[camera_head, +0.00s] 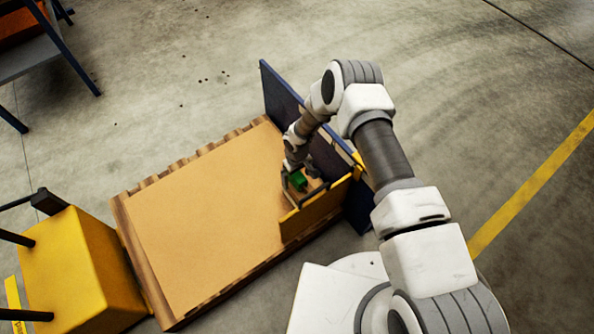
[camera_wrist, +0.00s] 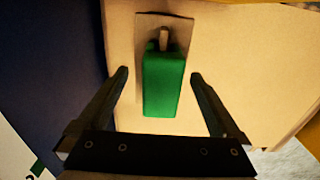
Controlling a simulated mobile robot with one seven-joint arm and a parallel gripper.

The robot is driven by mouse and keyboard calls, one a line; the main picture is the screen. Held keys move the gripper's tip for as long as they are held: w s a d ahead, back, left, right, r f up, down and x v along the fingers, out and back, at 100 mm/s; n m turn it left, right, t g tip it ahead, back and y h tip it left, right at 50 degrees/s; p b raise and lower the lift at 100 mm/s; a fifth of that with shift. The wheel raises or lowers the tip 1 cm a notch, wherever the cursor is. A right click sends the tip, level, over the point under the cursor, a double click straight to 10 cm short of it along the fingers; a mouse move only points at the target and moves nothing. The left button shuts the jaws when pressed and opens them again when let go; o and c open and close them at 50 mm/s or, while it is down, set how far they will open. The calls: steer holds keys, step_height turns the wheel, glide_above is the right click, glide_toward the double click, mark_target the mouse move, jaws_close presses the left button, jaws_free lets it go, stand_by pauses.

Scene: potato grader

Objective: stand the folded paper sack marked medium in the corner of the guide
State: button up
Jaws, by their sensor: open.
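A green block (camera_head: 298,181) sits on a small tan piece close to the inside corner of the guide. In the wrist view the green block (camera_wrist: 163,82) stands on a small grey-brown plate (camera_wrist: 181,28) over a broad tan surface. I cannot tell which tan part is the folded sack, and no "medium" mark is readable. The guide has a long blue wall (camera_head: 281,98) and a yellow wall (camera_head: 312,214) meeting it at an angle. My gripper (camera_wrist: 160,75) is open, its fingers on either side of the green block with gaps; it points down inside the corner.
A wooden pallet with a tan sheet (camera_head: 210,215) lies under the guide, its left part clear. A yellow box-shaped machine (camera_head: 75,265) stands at its lower left. A dark-legged table (camera_head: 35,58) is at the upper left. A yellow floor line (camera_head: 530,190) runs at the right.

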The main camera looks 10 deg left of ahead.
mark_target(291, 194)
steer(key=shift+f+b, duration=0.45)
steer(key=shift+f, duration=1.4)
steer(key=shift+c, duration=0.2)
jaws_close()
